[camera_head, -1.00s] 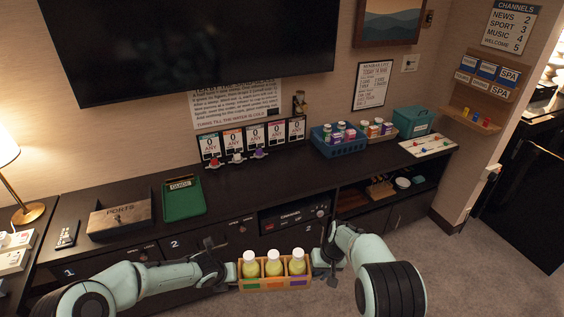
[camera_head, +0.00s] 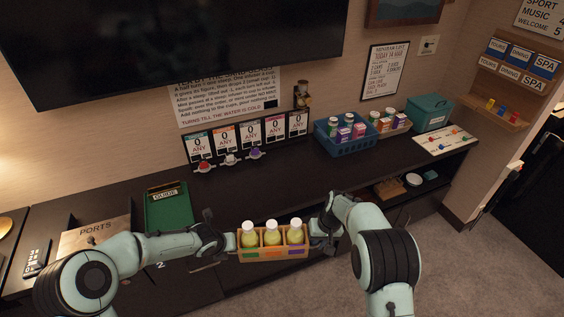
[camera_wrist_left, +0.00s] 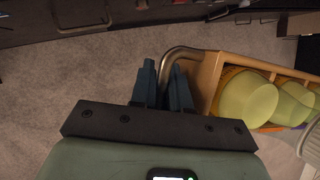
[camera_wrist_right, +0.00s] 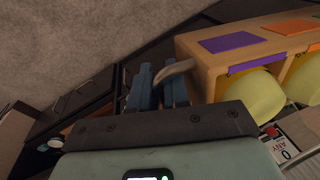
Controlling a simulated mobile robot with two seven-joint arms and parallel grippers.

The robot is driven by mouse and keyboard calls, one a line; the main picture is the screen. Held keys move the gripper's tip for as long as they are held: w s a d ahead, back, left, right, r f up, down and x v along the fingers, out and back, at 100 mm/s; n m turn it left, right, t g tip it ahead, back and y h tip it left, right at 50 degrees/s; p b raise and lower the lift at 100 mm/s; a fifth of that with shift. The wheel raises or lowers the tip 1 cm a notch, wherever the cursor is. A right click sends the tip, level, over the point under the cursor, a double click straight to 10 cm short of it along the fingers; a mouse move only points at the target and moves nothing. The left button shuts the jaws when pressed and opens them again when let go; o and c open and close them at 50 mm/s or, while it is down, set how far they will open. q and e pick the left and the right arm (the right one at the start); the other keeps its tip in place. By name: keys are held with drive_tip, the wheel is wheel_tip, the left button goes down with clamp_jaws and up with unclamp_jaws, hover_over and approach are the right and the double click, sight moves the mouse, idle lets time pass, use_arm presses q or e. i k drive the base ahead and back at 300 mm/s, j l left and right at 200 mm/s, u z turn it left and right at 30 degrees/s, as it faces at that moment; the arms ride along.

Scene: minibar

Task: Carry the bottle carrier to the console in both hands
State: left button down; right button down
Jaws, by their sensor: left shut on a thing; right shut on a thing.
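The wooden bottle carrier (camera_head: 273,255) hangs level between my two grippers, in front of the dark console (camera_head: 330,185). It holds three bottles (camera_head: 272,235) with white caps and yellow-green contents, standing upright. Coloured labels mark its front. My left gripper (camera_head: 229,243) is shut on the carrier's left handle; that handle shows between the fingers in the left wrist view (camera_wrist_left: 172,75). My right gripper (camera_head: 318,240) is shut on the right handle, which shows between the fingers in the right wrist view (camera_wrist_right: 172,75).
On the console stand a green guide tray (camera_head: 168,208), a ports box (camera_head: 95,235), a row of cards (camera_head: 225,140), a blue basket (camera_head: 345,142) and a teal box (camera_head: 428,112). The console top between the guide tray and the basket is largely clear.

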sight(239, 200)
drive_tip(key=i, duration=0.8)
drive_tip(key=i+u, duration=0.4)
drive_tip(key=u, duration=0.2)
